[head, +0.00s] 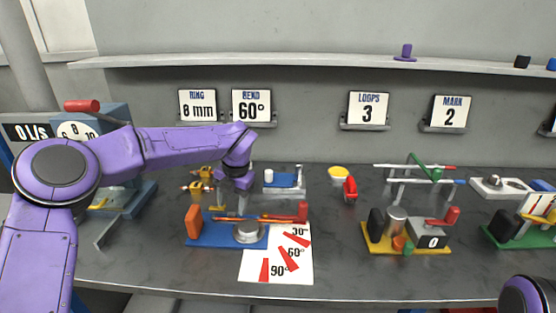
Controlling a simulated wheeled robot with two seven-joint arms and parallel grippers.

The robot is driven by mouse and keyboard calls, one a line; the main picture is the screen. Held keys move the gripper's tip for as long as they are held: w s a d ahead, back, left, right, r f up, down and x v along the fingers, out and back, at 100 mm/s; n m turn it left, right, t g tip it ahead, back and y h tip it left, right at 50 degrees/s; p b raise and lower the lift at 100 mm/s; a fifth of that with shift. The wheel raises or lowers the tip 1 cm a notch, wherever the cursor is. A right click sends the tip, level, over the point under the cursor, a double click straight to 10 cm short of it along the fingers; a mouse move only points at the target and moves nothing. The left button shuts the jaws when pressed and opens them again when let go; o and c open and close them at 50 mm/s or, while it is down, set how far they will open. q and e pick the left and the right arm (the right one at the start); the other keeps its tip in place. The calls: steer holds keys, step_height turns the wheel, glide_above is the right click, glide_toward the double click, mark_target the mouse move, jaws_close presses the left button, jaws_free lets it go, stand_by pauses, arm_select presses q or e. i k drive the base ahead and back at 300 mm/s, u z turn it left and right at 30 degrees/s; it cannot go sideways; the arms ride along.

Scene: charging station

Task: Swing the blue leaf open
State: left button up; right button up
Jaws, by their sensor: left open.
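A bending fixture with a blue plate (217,234) stands on the bench at centre left. It carries an orange block (194,222), a round metal post (250,232) and an orange rod across it, with a red grip (302,211) at the right end. I cannot tell which blue part is the leaf; a small blue piece (284,181) also sits on a pale base behind. My left gripper (231,203) is open, fingers down, just above and behind the fixture; contact cannot be judged. My right gripper is out of view.
A white angle sheet (260,270) lies in front of the fixture. A yellow-based fixture (385,247) stands to the right, and a red-capped item (350,188) behind. Sign cards line the wall under a shelf (300,62). The bench between the two fixtures is clear.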

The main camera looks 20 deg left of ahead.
mark_target(271, 178)
steer(key=i, duration=0.85)
